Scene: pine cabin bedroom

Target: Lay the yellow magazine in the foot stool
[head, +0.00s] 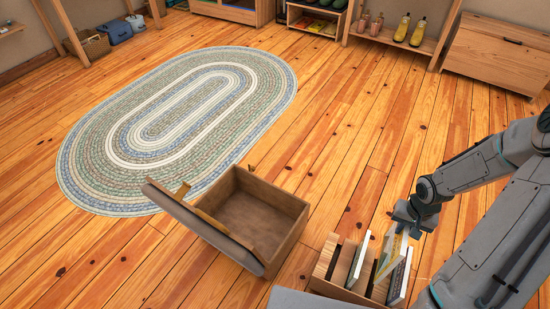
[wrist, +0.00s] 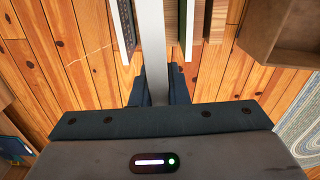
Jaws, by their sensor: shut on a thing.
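The yellow magazine (head: 387,257) stands upright in a wooden rack (head: 322,284) at the lower right of the head view. My gripper (head: 401,228) is above it, shut on its top edge. In the wrist view, the magazine shows edge-on as a pale strip (wrist: 152,45) between my gripper's fingers (wrist: 159,88). Its lower part is hidden in the rack. The foot stool (head: 285,205) is an open brown box left of the rack, its padded lid (head: 205,228) tilted back on the left. The visible inside looks empty. It also shows in the wrist view (wrist: 258,25).
White-edged magazines stand beside the held one, on its left (head: 358,258) and right (head: 400,276). An oval braided rug (head: 90,180) lies beyond the stool. A grey surface (head: 300,299) is at the bottom edge. Shelves and a wooden chest (head: 495,58) line the back; the floor between is clear.

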